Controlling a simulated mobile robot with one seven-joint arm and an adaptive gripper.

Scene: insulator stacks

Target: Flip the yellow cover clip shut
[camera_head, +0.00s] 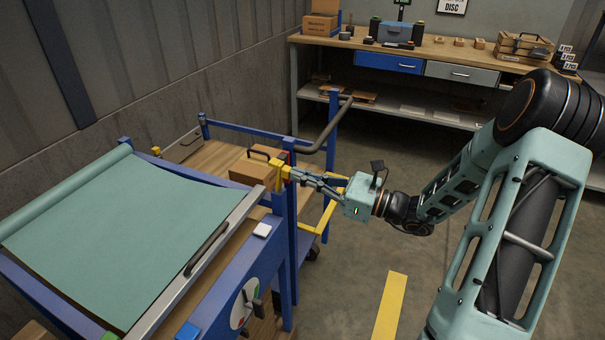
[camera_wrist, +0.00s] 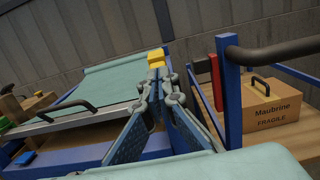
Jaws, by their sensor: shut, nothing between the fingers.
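The yellow cover clip (camera_head: 277,163) is at the top of a blue post, near the right end of the cover's metal bar (camera_head: 222,232). The teal cover (camera_head: 110,225) lies spread over the blue frame. My gripper (camera_head: 291,174) is shut and empty, with its fingertips right at the clip. In the wrist view the closed fingertips (camera_wrist: 157,76) are just below the yellow clip (camera_wrist: 155,57) and overlap its lower part. I cannot tell whether they touch it, and the clip's lower part is partly hidden.
A cart with a wooden deck and a dark push handle (camera_head: 327,128) stands behind the clip. A cardboard box (camera_wrist: 272,112) sits on its deck. A workbench (camera_head: 455,52) is at the back. The floor right of the cart is clear.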

